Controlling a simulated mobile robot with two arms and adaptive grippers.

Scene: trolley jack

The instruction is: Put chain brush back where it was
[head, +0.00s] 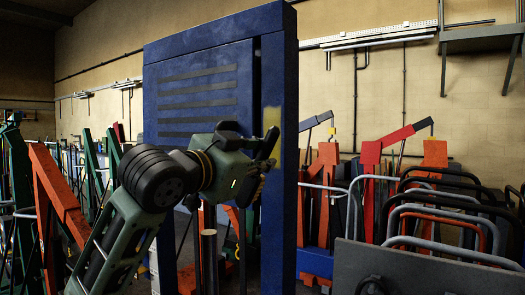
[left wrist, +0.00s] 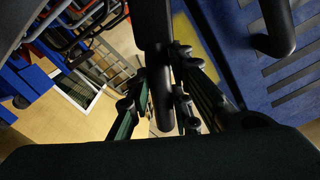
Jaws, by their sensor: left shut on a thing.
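My left gripper (head: 268,150) is in front of the right edge of a tall blue cabinet in the head view. In the left wrist view its two dark fingers (left wrist: 178,112) are closed around a dark, rod-like thing (left wrist: 162,70), which seems to be the chain brush. The fingers hide part of it, and no bristles can be made out. In the head view the held thing is too dark to tell from the gripper. My right gripper is in neither view.
The blue cabinet (head: 200,65) has a door with dark horizontal slots and a yellow patch on its right edge. Orange and green stands (head: 60,185) crowd the left. Red jacks (head: 375,165) and grey and black tube frames (head: 440,210) fill the right.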

